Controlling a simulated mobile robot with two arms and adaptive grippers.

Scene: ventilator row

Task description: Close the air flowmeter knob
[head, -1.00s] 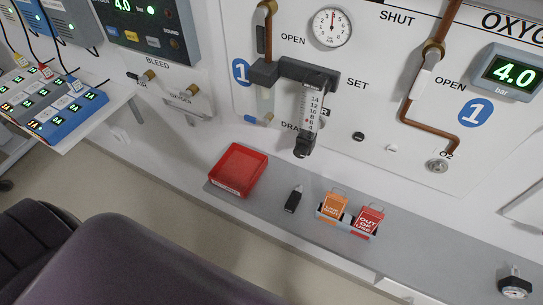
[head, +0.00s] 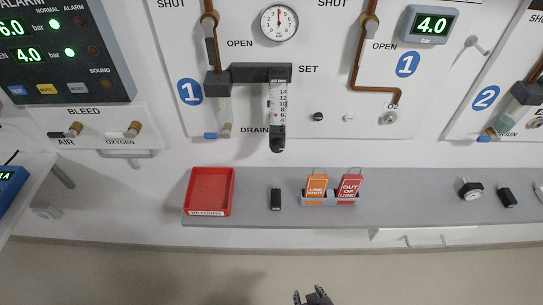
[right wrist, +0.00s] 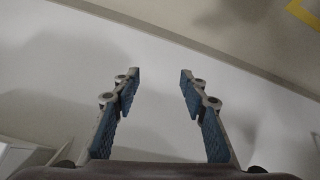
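The air flowmeter (head: 277,104) is a clear scaled tube on the wall panel, hanging from a dark block at the right end of a dark bar. Its black knob (head: 277,143) is at the bottom of the tube, beside the DRAIN label. My right gripper (head: 313,295) shows only at the bottom edge of the head view, well below the knob and apart from it. In the right wrist view its two blue-padded fingers (right wrist: 158,85) stand apart with nothing between them. My left gripper is not in view.
A grey shelf (head: 420,190) runs below the panel. It bears a red tray (head: 209,191), a small black item (head: 276,198), and a holder with orange (head: 317,186) and red (head: 349,187) tags. A round gauge (head: 279,22) is above the flowmeter. The floor in front looks clear.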

